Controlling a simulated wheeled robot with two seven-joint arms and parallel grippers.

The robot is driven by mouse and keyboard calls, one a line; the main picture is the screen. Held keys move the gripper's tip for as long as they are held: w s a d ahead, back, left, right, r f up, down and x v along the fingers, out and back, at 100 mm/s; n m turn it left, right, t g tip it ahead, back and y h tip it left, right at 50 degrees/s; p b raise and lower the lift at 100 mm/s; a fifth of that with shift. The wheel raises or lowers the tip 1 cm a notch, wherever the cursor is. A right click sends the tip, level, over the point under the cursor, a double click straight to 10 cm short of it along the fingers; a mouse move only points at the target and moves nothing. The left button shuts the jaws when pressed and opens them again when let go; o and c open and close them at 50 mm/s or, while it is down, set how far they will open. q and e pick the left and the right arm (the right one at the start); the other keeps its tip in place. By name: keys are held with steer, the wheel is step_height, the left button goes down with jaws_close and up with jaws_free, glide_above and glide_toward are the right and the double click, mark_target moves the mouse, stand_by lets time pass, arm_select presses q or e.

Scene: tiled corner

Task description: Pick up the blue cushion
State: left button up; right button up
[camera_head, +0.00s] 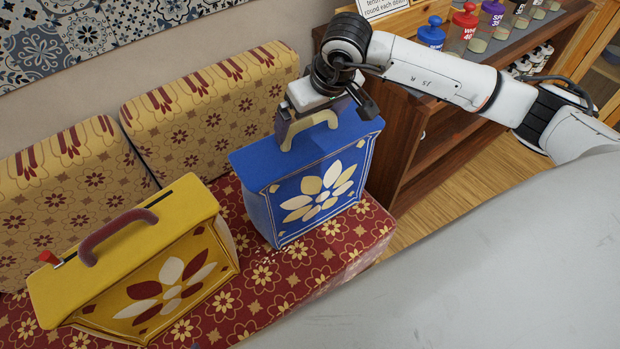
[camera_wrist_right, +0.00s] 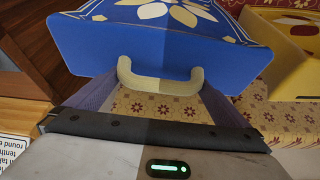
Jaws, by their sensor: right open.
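The blue cushion (camera_head: 310,190) stands upright on the patterned sofa seat, box-shaped, with a cream and yellow flower on its front and a cream handle (camera_head: 308,128) on top. My right gripper (camera_head: 325,110) is at the handle, open, with its fingers apart. In the right wrist view the blue cushion (camera_wrist_right: 160,45) fills the upper middle, and its handle (camera_wrist_right: 160,84) lies between the two fingers. I cannot tell whether either finger touches the handle. My left gripper is not in view.
A yellow cushion (camera_head: 150,260) with a dark red handle stands left on the sofa seat (camera_head: 270,290). Patterned backrest cushions (camera_head: 210,110) stand behind. A wooden shelf (camera_head: 410,150) with several jars is close on the right.

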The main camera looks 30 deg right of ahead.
steer(key=shift+w, duration=0.1)
steer(key=c, duration=1.9)
